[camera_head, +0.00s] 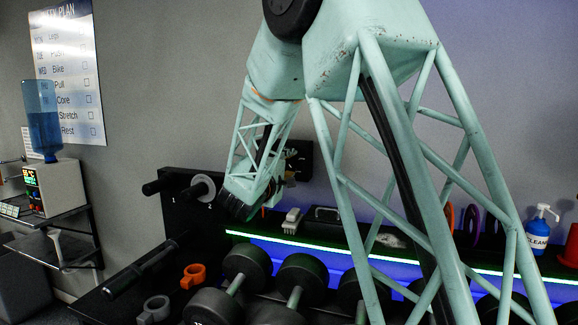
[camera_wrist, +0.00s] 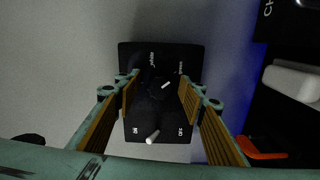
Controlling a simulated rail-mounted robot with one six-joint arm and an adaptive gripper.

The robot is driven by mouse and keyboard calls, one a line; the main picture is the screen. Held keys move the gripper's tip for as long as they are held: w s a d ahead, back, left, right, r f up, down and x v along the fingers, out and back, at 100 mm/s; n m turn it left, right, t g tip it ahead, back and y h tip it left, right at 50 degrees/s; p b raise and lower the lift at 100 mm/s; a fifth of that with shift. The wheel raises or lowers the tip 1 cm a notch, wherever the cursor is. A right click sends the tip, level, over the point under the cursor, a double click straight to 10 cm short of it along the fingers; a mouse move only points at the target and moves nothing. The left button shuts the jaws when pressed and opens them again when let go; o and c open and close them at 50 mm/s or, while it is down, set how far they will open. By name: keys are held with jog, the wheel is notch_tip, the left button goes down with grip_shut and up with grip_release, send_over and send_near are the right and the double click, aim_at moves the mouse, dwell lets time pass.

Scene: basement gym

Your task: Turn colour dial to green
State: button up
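A black dial panel (camera_wrist: 160,52) is on the grey wall, straight ahead in the wrist view. A lower dial (camera_wrist: 152,137) has another white pointer, between numbers. My gripper (camera_wrist: 158,92) is open, its ribbed fingers on either side of the upper dial; I cannot tell whether they touch it. In the head view the panel (camera_head: 299,158) is partly hidden behind my gripper (camera_head: 283,178).
A light strip (camera_head: 300,243) glows whitish green, with blue light below it, above dumbbells (camera_head: 302,275). A black weight-peg board (camera_head: 180,208) is left of my gripper. In the wrist view, a white object (camera_wrist: 293,80) lies right of the panel.

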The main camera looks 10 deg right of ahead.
jog(key=shift+s+a, duration=0.1)
jog(key=v, duration=1.1)
jog(key=shift+s+a, duration=0.2)
jog(key=shift+s, duration=0.15)
jog(key=shift+d, duration=0.1)
dwell(0.3)
jog(key=s+d+m+g+h, duration=0.3)
jog(key=s+d+m+g, duration=0.45)
jog(key=s+d, duration=1.35)
jog(key=s+f+g+y, duration=0.2)
jog(key=s, duration=0.7)
jog(key=s+f+g+y, duration=0.2)
jog(key=s+g, duration=0.1)
jog(key=s, duration=0.6)
jog(key=s+a+f+m+t+y, duration=0.1)
jog(key=s+a+f+m+y, duration=0.2)
jog(key=s+a+y, duration=0.5)
jog(key=s+a+f, duration=0.1)
jog(key=s+a, duration=0.6)
jog(key=s, duration=0.3)
jog(key=shift+s+a+p, duration=0.25)
jog(key=shift+s+p, duration=0.1)
